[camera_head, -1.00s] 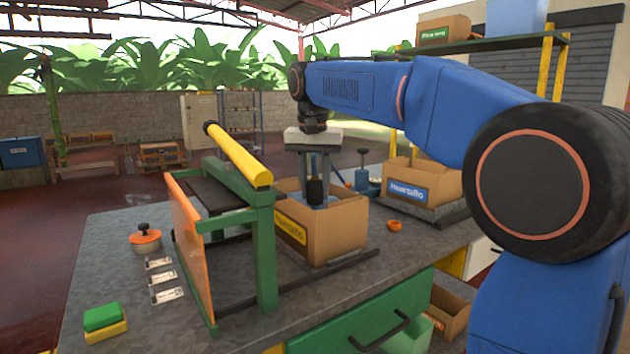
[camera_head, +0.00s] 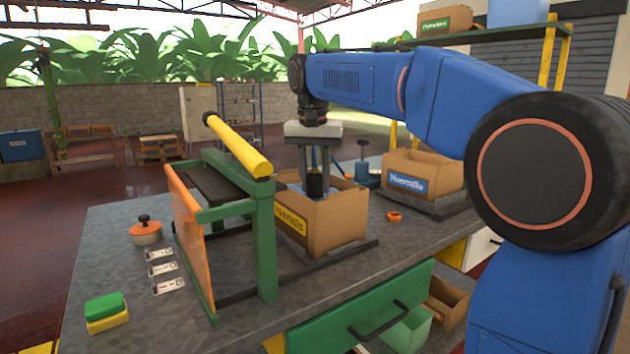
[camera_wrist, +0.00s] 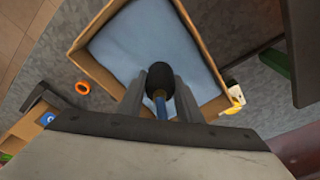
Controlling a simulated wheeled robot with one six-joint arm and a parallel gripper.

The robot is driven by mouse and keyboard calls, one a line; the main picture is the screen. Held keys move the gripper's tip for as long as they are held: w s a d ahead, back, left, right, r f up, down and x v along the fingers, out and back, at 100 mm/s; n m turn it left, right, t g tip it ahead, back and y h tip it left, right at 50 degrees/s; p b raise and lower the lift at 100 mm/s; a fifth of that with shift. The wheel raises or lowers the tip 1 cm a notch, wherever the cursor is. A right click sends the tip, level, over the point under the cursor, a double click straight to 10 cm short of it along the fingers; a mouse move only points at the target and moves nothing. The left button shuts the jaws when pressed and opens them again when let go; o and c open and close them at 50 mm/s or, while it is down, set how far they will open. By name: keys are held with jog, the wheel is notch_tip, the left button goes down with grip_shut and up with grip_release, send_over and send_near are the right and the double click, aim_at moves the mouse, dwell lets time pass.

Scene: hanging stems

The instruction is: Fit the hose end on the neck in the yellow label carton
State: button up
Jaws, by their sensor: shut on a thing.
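The yellow label carton (camera_head: 345,224) stands open on the bench, its yellow label (camera_head: 291,219) facing the front left. My gripper (camera_head: 318,175) points down into its opening and is shut on the black hose end (camera_head: 314,187). In the wrist view my gripper (camera_wrist: 160,92) has its fingers on both sides of the black hose end (camera_wrist: 160,74), with a short blue length (camera_wrist: 160,108) showing below it. Pale blue filling (camera_wrist: 150,35) covers the carton's inside. I cannot make out the neck, nor whether the hose end touches it.
A green frame with a yellow bar (camera_head: 238,146) and orange panel (camera_head: 190,240) stands close left of the carton. A blue label carton (camera_head: 425,170) is at right, behind an orange ring (camera_head: 394,216). A blue pump-like thing (camera_head: 363,174) stands behind.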

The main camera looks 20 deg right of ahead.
jog(key=shift+f, duration=0.55)
dwell(0.7)
jog(key=o, duration=1.7)
jog(key=shift+r, duration=1.6)
jog(key=shift+r, duration=4.15)
